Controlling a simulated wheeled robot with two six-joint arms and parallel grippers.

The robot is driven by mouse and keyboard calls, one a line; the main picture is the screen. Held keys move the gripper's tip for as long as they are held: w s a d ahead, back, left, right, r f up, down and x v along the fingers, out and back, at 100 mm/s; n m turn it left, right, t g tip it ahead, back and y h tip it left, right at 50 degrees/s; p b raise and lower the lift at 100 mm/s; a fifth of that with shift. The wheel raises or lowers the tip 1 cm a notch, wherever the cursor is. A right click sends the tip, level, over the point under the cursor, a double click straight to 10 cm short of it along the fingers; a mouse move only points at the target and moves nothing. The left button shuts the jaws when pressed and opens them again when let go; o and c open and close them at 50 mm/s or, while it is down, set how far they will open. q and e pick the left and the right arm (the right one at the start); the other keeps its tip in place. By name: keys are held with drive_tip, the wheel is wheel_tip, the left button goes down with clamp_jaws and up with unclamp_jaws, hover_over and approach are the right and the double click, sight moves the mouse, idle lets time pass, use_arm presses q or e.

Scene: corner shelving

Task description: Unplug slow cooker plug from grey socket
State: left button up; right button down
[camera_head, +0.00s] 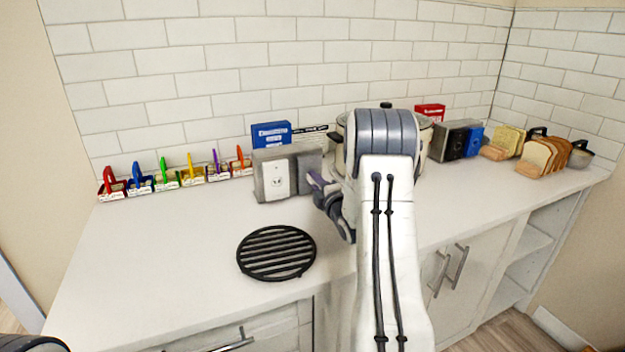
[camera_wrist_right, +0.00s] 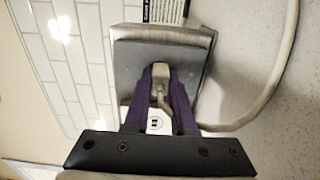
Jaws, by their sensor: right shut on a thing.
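The grey socket box (camera_head: 307,166) stands on the counter against the wall, with a white outlet face beside its grey part. It fills the upper middle of the right wrist view (camera_wrist_right: 190,42). My right gripper (camera_head: 320,188) is at the box's right front. Its purple fingers (camera_wrist_right: 161,82) are shut on the pale plug (camera_wrist_right: 161,72), in front of the grey box. I cannot tell whether the prongs are in the socket. The plug's cord (camera_wrist_right: 268,95) curves off to the right. The slow cooker (camera_head: 425,135) is mostly hidden behind my right arm. My left gripper is not in view.
A black round trivet (camera_head: 276,253) lies on the counter in front of the box. A row of coloured clips in small holders (camera_head: 165,180) stands at the left. A toaster (camera_head: 453,140) and bread slices (camera_head: 543,156) are at the right. The front left counter is clear.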

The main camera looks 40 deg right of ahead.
drive_tip(key=shift+s, duration=0.15)
drive_tip(key=shift+b+v, duration=1.35)
drive_tip(key=shift+v, duration=1.55)
